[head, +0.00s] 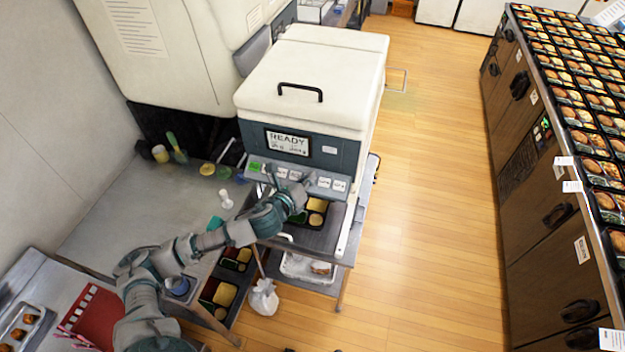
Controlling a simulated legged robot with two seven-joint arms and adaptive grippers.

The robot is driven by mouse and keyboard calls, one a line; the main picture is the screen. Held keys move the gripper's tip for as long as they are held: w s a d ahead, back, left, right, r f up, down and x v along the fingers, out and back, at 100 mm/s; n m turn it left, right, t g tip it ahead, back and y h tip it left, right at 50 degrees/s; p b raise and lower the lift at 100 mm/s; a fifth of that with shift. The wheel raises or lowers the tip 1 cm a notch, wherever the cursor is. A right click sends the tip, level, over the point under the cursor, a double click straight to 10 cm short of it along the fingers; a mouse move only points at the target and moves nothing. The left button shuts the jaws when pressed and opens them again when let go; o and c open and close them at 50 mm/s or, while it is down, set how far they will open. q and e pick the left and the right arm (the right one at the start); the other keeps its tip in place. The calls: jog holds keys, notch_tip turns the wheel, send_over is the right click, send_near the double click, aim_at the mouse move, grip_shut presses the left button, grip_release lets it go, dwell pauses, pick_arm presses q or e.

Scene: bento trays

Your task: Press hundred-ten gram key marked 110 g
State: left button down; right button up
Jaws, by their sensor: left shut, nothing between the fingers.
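A white and dark machine (312,80) has a front display (288,142) that reads READY; its smaller line is too small to read. Below it a sloped panel carries a row of keys: a green one (254,166) at the left and several white ones, such as a white key (323,182) right of my gripper. The key labels are too small to read, so I cannot tell which is 110 g. My left gripper (302,184) is shut and empty at the middle of this row, hiding part of it. I cannot tell whether it touches a key. My right gripper is not in view.
A black bento tray (316,212) with food sits under the panel, beside my left forearm. More trays (222,292) lie lower left. A white bag (263,298) hangs below. A long counter with several bentos (590,140) stands right; the wooden floor (430,200) between is clear.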

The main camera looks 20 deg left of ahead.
pick_arm(q)
jog(key=shift+a, duration=0.35)
jog(key=shift+a+f, duration=0.1)
jog(key=shift+a, duration=0.4)
jog(key=shift+d, duration=0.6)
jog(key=shift+a, duration=0.1)
jog(key=shift+w+a+f, duration=0.15)
jog(key=shift+a+f, duration=0.1)
jog(key=shift+a, duration=0.2)
jog(key=shift+d, duration=0.2)
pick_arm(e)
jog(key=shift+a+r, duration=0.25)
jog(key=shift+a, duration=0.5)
pick_arm(q)
jog(key=shift+f, duration=0.15)
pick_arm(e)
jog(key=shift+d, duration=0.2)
